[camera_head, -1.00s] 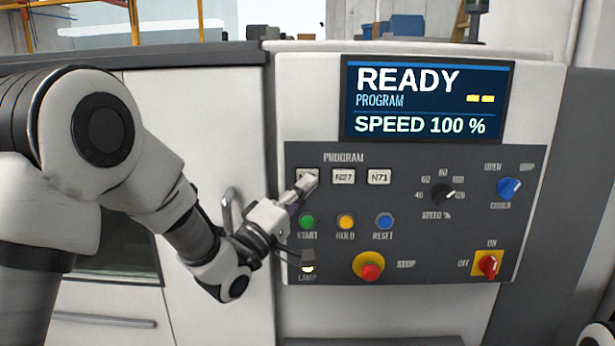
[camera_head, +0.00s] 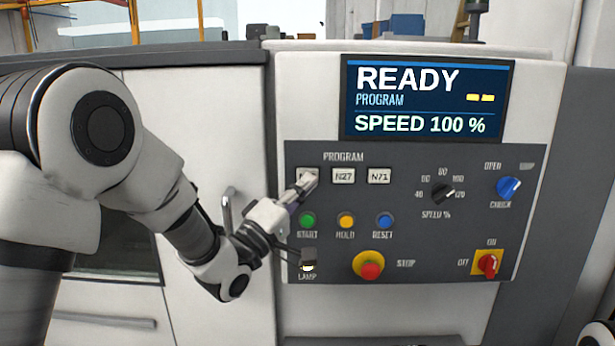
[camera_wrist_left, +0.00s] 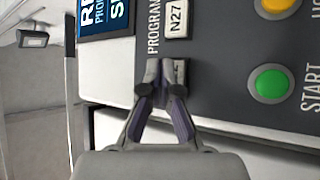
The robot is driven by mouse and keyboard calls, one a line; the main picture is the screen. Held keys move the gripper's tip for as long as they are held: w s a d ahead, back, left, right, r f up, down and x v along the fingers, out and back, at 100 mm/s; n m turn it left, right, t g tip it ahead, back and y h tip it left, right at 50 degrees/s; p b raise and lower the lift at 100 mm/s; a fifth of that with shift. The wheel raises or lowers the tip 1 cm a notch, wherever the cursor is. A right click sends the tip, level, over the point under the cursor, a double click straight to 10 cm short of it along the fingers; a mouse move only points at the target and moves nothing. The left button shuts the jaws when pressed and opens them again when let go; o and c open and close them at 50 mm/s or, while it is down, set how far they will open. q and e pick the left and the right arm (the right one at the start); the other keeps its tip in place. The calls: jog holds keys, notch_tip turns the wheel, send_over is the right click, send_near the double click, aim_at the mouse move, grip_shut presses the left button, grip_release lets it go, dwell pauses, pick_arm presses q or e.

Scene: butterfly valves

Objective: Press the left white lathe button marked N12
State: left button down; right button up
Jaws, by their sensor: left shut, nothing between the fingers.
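The left white button (camera_head: 301,174) is first in the row under the word PROGRAM on the dark control panel. My left gripper (camera_head: 306,183) is shut and empty, its fingertips in front of this button and covering most of its label. In the left wrist view the shut fingertips (camera_wrist_left: 166,66) overlap the button (camera_wrist_left: 181,68), of which a strip shows on the right. I cannot tell whether the tips touch it or whether it is pushed in. My right gripper is not in view.
White buttons N27 (camera_head: 343,176) and N71 (camera_head: 379,176) sit to the right. Below are the green START (camera_head: 308,221), yellow HOLD (camera_head: 346,221) and blue RESET (camera_head: 385,221) buttons, and the red STOP button (camera_head: 370,267). The display (camera_head: 428,100) reads READY, PROGRAM with two yellow dashes, SPEED 100 %.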

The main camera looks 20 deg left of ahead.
pick_arm(q)
jog(key=shift+w+a, duration=0.1)
jog(key=shift+w, duration=0.3)
jog(key=shift+w+a, duration=0.15)
jog(key=shift+w, duration=0.25)
dwell(0.8)
jog(key=shift+s, duration=0.1)
jog(key=shift+s+d, duration=0.25)
jog(key=shift+s, duration=0.5)
jog(key=shift+b, duration=0.3)
jog(key=s, duration=0.2)
jog(key=s+d+b, duration=0.1)
jog(key=s, duration=0.1)
jog(key=shift+s+d, duration=0.2)
jog(key=shift+s, duration=0.2)
